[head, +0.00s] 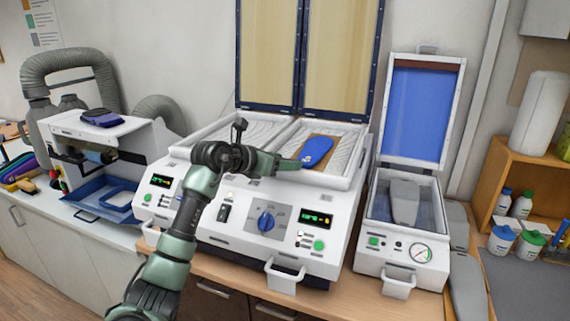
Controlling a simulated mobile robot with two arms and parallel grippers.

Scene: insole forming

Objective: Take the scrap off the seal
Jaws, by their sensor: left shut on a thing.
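A blue, rounded, insole-like piece (318,150) shows at the right tray of the twin-bay heating machine (240,232), over a brown sheet (325,139). My left gripper (301,163) is shut on the near left end of the blue piece, close to the tray's front rim. The fingertips are small, and the arm hides part of the machine's front and rim. No separate scrap stands out on a seal, and I cannot tell whether the blue piece is the scrap. My right gripper is not in view.
The heater's tall lids (340,55) stand open behind its trays. To the right, a vacuum press (400,250) has its blue-membraned lid (420,115) raised over a grey foot form (405,203). A machine with hoses (105,140) stands left. A wooden shelf (500,180) stands right.

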